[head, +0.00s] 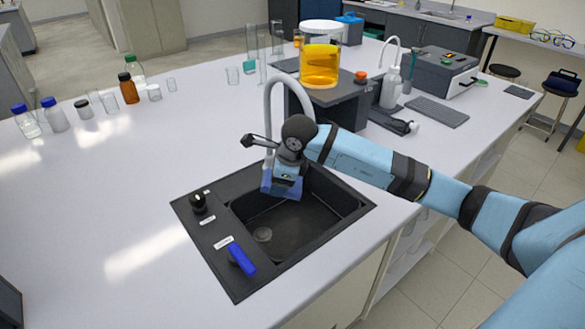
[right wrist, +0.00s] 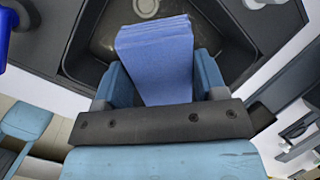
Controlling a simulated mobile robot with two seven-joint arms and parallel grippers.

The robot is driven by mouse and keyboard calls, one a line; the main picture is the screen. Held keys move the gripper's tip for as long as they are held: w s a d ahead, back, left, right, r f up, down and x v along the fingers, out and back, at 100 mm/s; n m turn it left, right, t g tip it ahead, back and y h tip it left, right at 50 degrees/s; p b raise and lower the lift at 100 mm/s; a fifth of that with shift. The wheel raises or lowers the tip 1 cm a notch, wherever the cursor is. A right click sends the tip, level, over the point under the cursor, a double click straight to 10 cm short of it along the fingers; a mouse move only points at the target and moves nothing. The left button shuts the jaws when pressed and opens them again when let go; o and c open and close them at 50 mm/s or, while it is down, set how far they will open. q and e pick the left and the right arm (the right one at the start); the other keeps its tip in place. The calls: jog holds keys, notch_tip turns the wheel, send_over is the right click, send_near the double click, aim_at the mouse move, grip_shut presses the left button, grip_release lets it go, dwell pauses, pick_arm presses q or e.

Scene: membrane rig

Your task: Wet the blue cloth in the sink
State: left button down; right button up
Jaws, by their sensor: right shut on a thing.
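The blue cloth (right wrist: 155,60) is a folded stack, held between the fingers of my right gripper (right wrist: 157,85) in the right wrist view. In the head view, my right gripper (head: 287,187) is over the back part of the black sink (head: 300,232), and part of the cloth (head: 267,181) shows at its left side. The grey curved faucet (head: 268,110) stands just behind the gripper. No water stream is visible. The sink's drain (head: 263,234) is in view. My left gripper is not in view.
A blue lever (head: 241,259) and a black knob (head: 198,203) sit on the sink's left rim. A grey device with a container of orange liquid (head: 320,66) stands behind the arm. Bottles, including a brown one (head: 128,88), line the back left. The white counter left of the sink is clear.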

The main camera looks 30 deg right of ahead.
jog(key=m, duration=0.2)
jog(key=d+m+h, duration=0.1)
jog(key=m, duration=0.1)
jog(key=d+m+t+h, duration=0.1)
jog(key=m, duration=0.1)
jog(key=shift+d+r, duration=0.2)
jog(key=shift+r, duration=0.1)
jog(key=d+m+h, duration=0.1)
jog(key=m, duration=0.1)
jog(key=shift+d+r+m+h+p, duration=0.1)
jog(key=shift+r+m+h+p, duration=0.05)
jog(key=shift+m+h+p, duration=0.2)
jog(key=shift+d+m, duration=0.1)
jog(key=shift+m, duration=0.15)
jog(key=shift+f+b, duration=1.35)
jog(key=shift+f, duration=1.45)
notch_tip(320, 180, down, 12)
jog(key=b, duration=0.9)
jog(key=shift+r+b, duration=0.2)
jog(key=shift+b, duration=0.15)
pick_arm(q)
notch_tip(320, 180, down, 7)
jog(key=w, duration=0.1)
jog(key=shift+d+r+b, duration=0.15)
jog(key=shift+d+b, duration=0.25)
jog(key=shift+b, duration=0.05)
pick_arm(e)
jog(key=shift+f, duration=0.6)
